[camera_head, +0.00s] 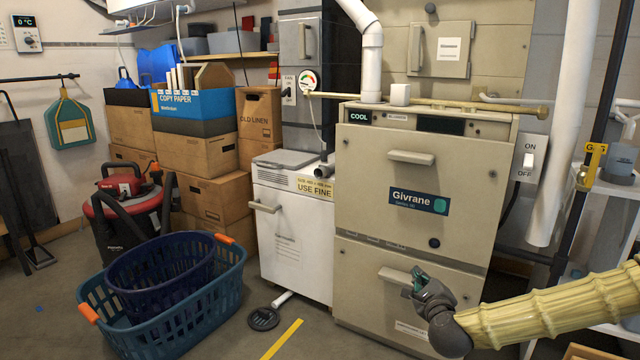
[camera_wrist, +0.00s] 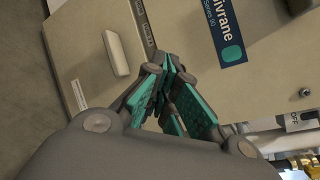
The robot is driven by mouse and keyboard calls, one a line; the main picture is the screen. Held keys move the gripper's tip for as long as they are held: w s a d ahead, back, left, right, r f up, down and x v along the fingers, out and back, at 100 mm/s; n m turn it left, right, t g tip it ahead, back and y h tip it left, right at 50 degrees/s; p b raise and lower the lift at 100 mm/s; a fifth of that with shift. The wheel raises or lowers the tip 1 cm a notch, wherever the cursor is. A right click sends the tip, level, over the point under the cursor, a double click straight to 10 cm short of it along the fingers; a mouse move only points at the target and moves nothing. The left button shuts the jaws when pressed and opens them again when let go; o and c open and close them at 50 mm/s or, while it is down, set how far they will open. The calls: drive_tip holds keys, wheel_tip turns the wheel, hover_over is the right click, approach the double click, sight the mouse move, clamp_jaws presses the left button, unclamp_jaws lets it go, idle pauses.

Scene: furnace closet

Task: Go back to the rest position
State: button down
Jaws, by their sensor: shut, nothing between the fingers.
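My gripper (camera_head: 419,280) is in front of the lower panel of the beige Givrane furnace (camera_head: 385,190), near its lower handle (camera_head: 397,277). In the wrist view my gripper (camera_wrist: 165,80) has its teal-padded fingers shut with nothing between them. The lower handle shows in the wrist view (camera_wrist: 116,53) to the left of the fingertips, apart from them. My arm, in a ribbed straw-coloured sleeve, reaches in from the right edge of the head view. Both furnace panels look closed.
A white cabinet (camera_head: 290,235) stands left of the furnace. A teal laundry basket (camera_head: 200,310) and a red vacuum (camera_head: 125,205) are on the floor at left. A yellow gas valve (camera_head: 590,165) and pipes are at right.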

drive_tip(key=s+a+f+n+g+y, duration=0.1)
drive_tip(key=s+a+f+n+g, duration=0.3)
drive_tip(key=s+f, duration=0.4)
drive_tip(key=s+a+f+n+g+y+p, duration=0.15)
drive_tip(key=s+a+f+n, duration=0.25)
drive_tip(key=s+f+n, duration=0.45)
drive_tip(key=s+a+f+n+g+y, duration=0.15)
drive_tip(key=s+a+f+g, duration=0.35)
drive_tip(key=f, duration=0.6)
drive_tip(key=s+d+f+n+g+h+p, duration=0.15)
drive_tip(key=s+d+f+n+g, duration=0.3)
drive_tip(key=s, duration=0.95)
drive_tip(key=s+d+f+n+g+h+b, duration=0.15)
drive_tip(key=s+d+f+n, duration=0.3)
drive_tip(key=s+n, duration=0.6)
drive_tip(key=s+r+m+p, duration=0.2)
drive_tip(key=s+r+p, duration=0.1)
drive_tip(key=r+p, duration=3.5)
drive_tip(key=shift+s+d+m+p, duration=0.2)
drive_tip(key=shift+m+p, duration=0.1)
drive_tip(key=shift+p, duration=0.25)
drive_tip(key=shift+w, duration=0.1)
